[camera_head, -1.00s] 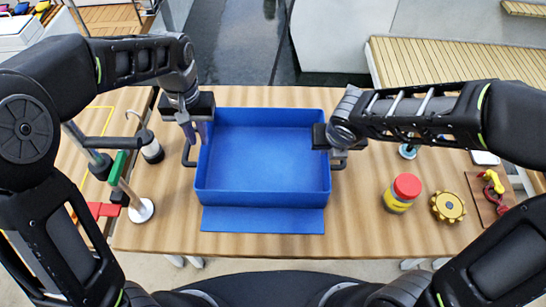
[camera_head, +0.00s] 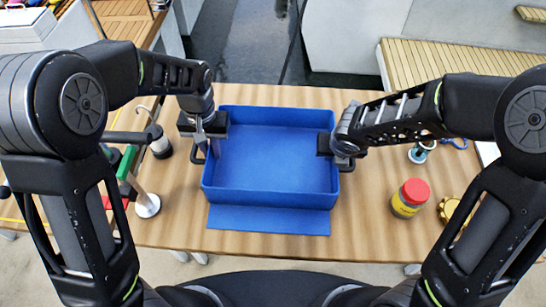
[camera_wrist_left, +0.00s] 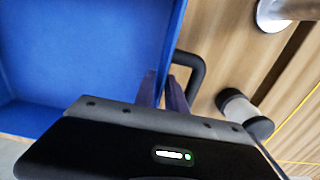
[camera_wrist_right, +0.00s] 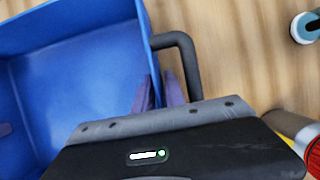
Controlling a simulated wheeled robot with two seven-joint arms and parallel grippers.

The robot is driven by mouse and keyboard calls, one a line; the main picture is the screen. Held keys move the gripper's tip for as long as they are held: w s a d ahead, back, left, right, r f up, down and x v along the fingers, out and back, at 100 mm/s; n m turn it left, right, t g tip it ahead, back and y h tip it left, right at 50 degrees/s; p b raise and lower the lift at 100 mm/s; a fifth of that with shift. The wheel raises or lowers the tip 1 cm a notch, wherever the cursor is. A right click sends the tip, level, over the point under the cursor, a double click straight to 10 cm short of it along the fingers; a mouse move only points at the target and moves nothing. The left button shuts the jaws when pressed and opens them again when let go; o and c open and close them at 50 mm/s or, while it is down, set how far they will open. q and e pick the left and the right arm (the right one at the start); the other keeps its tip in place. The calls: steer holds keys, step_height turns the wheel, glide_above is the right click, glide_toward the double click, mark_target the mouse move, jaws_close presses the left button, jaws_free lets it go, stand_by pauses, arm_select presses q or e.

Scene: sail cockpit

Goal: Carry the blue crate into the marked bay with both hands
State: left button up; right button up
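The blue crate (camera_head: 270,184) stands upright at the middle of the wooden table, open at the top. A dark handle juts from each side, in the left wrist view (camera_wrist_left: 199,72) and the right wrist view (camera_wrist_right: 188,62). My left gripper (camera_head: 207,143) is at its left wall, one finger inside and one outside, closed on the wall. My right gripper (camera_head: 338,160) is at the right wall; the right wrist view shows its fingers (camera_wrist_right: 157,92) straddling that wall closely. A yellow line (camera_wrist_left: 299,108) lies at the left; I cannot tell whether it marks the bay.
A flat blue panel (camera_head: 268,221) lies in front of the crate. A red-lidded jar (camera_head: 410,197) and a yellow gear (camera_head: 448,208) are to the right. A white lamp-like cylinder (camera_head: 160,145) and a round-based stand (camera_head: 148,206) are close to the left.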

arm_select(q)
steer(key=shift+f, duration=0.6)
arm_select(e)
steer(key=shift+w+f, duration=0.2)
steer(key=shift+f, duration=0.3)
arm_select(q)
jaws_close()
arm_select(e)
jaws_close()
arm_select(q)
steer(key=shift+r, duration=0.15)
